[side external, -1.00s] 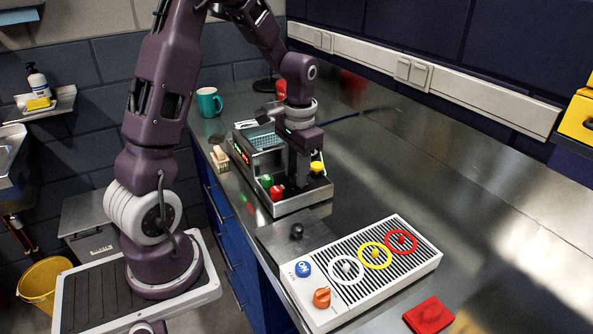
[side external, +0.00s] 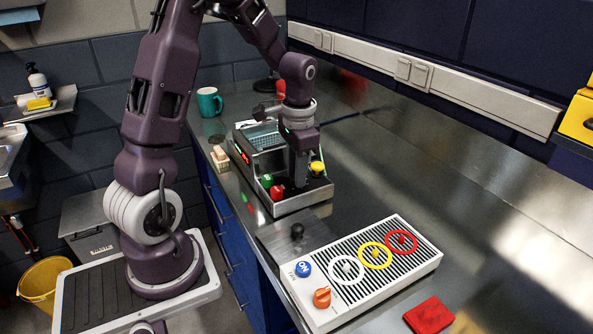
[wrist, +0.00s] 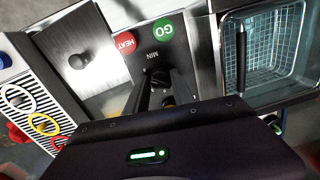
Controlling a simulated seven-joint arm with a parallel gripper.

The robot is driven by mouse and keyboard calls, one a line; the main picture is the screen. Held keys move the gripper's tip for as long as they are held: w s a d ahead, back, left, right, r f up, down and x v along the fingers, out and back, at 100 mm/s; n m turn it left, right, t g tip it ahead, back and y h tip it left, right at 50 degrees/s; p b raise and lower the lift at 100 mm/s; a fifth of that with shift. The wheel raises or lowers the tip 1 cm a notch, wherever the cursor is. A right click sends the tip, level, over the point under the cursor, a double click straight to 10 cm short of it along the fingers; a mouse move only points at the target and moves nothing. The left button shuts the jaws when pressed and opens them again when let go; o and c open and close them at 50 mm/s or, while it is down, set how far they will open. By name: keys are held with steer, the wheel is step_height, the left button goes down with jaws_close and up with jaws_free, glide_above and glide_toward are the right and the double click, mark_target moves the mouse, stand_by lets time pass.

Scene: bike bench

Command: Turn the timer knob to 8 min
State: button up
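The fryer-like unit (side external: 292,208) stands on the bench with a green GO button (side external: 267,180) and a red HEAT button (side external: 277,193) on its front panel. In the wrist view the GO button (wrist: 165,28) and the HEAT button (wrist: 124,42) sit beside a dark panel (wrist: 166,47) marked MIN. My gripper (wrist: 158,88) points down at this panel, its dark fingers just past the MIN label. In the side view my gripper (side external: 299,184) is low at the panel, right of the buttons. The timer knob and its setting are hidden by the fingers; the grip on it is unclear.
A wire basket (wrist: 263,45) sits in the unit's basin, with a dark handle. A yellow button (side external: 317,167) is close to my gripper's right. A black knob (side external: 297,231) and a white panel with coloured rings (side external: 318,262) are in front.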

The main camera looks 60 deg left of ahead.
steer(key=o, duration=0.4)
steer(key=r, duration=0.7)
steer(key=shift+d+r, duration=0.1)
steer(key=shift+d, duration=0.15)
